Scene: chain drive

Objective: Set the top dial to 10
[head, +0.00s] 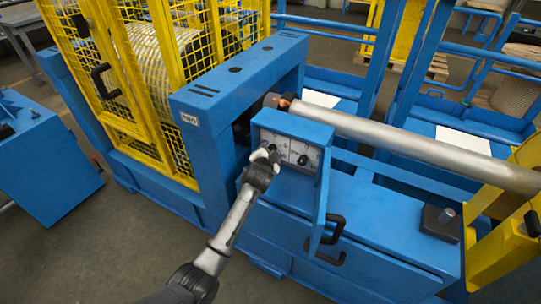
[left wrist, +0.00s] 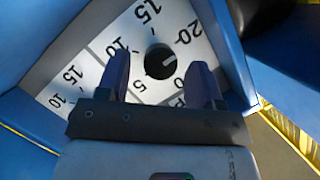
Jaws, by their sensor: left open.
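A control panel (head: 290,138) with white dial plates is set in a blue housing. In the left wrist view a black knob (left wrist: 160,60) sits on a white plate numbered 5, 10, 15 and 20. Its light mark points to the right in that picture, a little below the 20. In the head view one dark knob (head: 303,160) shows right of my gripper. My left gripper (head: 268,155) is open in front of the panel. Its fingers (left wrist: 162,75) straddle the knob's line; contact cannot be told.
A blue frame (head: 215,95) and a yellow mesh guard (head: 150,70) stand left of the panel. A long metal shaft (head: 420,150) runs right behind the panel. A blue cabinet with a black handle (head: 333,228) lies below. Open floor is at the lower left.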

